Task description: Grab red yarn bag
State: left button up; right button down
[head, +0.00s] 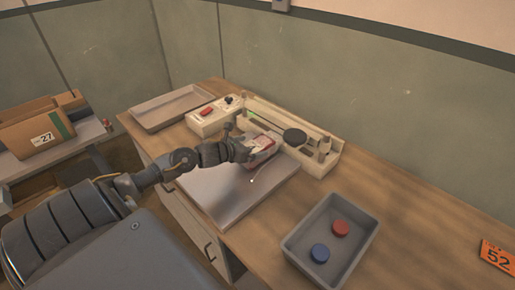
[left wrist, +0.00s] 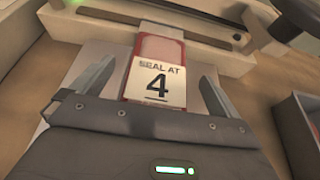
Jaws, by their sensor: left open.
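The red yarn bag (head: 264,141) lies at the front of the cream sealing machine. In the left wrist view the bag (left wrist: 163,48) is a flat pale pouch with red edges and a white label reading "SEAL AT 4". My left gripper (head: 245,151) is over the near end of the bag. In the left wrist view its two fingers (left wrist: 143,92) are spread, one on each side of the bag's label end, with gaps to both sides. The gripper body hides the bag's lower end. My right gripper is not in view.
A grey tray (head: 150,117) is at the back left. A grey bin (head: 352,263) holds red and blue discs. A metal plate (head: 225,205) lies in front.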

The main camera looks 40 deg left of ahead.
pick_arm(q)
jog(key=shift+x, duration=0.95)
jog(key=c, duration=1.2)
jog(key=shift+r, duration=0.1)
jog(key=shift+c, duration=0.2)
jog(key=shift+a+r, duration=0.1)
jog(key=shift+r, duration=0.4)
notch_tip(320, 180, up, 3)
jog(key=shift+w+f+b, duration=0.1)
jog(key=shift+f+b, duration=0.15)
jog(key=shift+b, duration=0.65)
jog(key=s+a+b, duration=0.1)
jog(key=s+b, duration=0.1)
jog(key=s, duration=1.6)
jog(key=shift+a, duration=0.25)
